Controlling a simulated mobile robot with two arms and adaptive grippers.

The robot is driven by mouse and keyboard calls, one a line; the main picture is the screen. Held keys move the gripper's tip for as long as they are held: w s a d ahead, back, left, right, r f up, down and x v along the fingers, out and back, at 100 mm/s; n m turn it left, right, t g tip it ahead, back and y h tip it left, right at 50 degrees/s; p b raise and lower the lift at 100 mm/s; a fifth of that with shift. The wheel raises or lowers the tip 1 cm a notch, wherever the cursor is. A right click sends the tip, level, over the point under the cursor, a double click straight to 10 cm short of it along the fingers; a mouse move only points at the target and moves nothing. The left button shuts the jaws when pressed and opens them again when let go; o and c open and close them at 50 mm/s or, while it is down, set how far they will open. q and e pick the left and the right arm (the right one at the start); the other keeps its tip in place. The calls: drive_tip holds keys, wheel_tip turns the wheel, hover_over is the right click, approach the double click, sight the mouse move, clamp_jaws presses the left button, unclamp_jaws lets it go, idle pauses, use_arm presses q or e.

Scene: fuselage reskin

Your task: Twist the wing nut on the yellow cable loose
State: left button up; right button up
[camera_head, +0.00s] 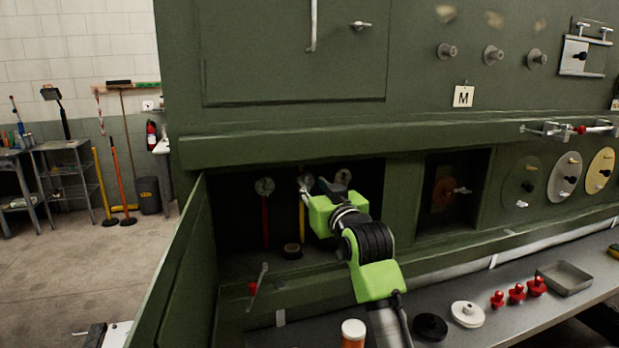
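The yellow cable (302,217) hangs upright inside a dark recess in the green fuselage panel. At its top is a pale round fitting with the wing nut (305,181), small and partly covered by my gripper. My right gripper (324,187) reaches into the recess from the front, its dark fingers just right of this fitting. I cannot tell whether they touch the nut, or whether they are open or shut. My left gripper is not in view.
A red cable (265,222) hangs to the left under another round fitting (264,186). A third fitting (343,176) is to the right. A dark roll (292,250) sits on the recess floor. An open hatch door (188,270) bounds the left. A bench (540,318) holds parts below.

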sight(309, 182)
drive_tip(key=shift+p+x, duration=0.4)
drive_tip(key=shift+x, duration=1.25)
clamp_jaws()
